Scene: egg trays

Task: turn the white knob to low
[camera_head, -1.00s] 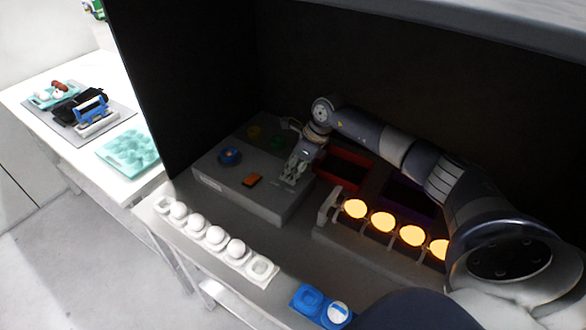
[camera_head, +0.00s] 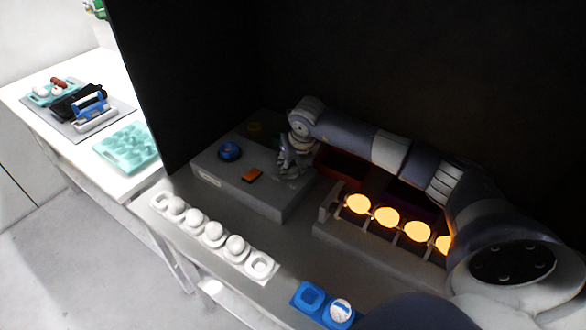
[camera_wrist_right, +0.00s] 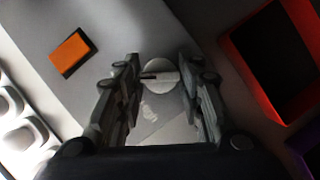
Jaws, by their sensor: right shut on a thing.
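The white knob (camera_wrist_right: 162,72) shows in the right wrist view as a round pale disc with a dark mark towards its left side. It sits on the grey control box (camera_head: 236,192). My right gripper (camera_head: 288,173) is at the right part of the box top and hides the knob in the head view. In the right wrist view the fingers of my right gripper (camera_wrist_right: 160,66) stand on both sides of the knob and are shut on it. I cannot read any setting marks around it. My left gripper is out of view.
The box also carries a blue knob (camera_head: 229,151) and an orange switch (camera_head: 252,175). A red bin (camera_wrist_right: 276,60) stands right of the box. Glowing egg lamps (camera_head: 387,217) and a white egg tray (camera_head: 259,264) are nearer. Dark walls enclose the back.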

